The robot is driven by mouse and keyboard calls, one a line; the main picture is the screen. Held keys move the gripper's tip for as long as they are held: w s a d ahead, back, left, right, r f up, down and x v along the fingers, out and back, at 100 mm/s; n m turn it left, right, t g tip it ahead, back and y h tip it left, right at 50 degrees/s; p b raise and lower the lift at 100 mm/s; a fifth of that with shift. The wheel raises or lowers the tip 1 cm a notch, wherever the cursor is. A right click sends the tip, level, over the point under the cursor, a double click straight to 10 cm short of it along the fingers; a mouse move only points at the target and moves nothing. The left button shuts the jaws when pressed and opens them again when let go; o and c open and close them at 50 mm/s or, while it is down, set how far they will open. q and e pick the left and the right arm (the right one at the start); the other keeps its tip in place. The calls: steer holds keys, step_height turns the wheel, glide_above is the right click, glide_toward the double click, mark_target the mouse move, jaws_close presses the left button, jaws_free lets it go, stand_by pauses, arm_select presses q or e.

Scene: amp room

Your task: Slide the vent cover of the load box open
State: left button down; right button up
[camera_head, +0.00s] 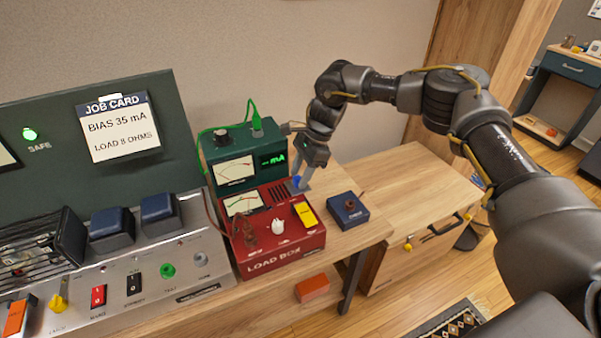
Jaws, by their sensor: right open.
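The red load box (285,258) stands on the wooden bench, with its name on the front face. Dark vent slots (279,196) show in its top at the back right. A small grey plate with a blue knob, which looks like the vent cover (291,188), lies just right of the slots. My right gripper (302,181) is open and points down at the blue knob, its fingers close around or beside it. I cannot tell whether they touch it. My left gripper is not in view.
A green meter box (230,168) with a lit mA display stands behind the load box. A small dark blue box (348,211) sits to its right. A yellow switch (306,214) and a white knob (277,227) rise from the load box top. A grey control panel (130,275) is at left.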

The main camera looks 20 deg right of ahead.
arm_select(q)
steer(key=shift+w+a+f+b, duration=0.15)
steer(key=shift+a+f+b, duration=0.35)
steer(key=shift+b, duration=0.05)
arm_select(e)
steer(key=v, duration=1)
steer(key=shift+d+r, duration=0.25)
steer(key=shift+r, duration=0.1)
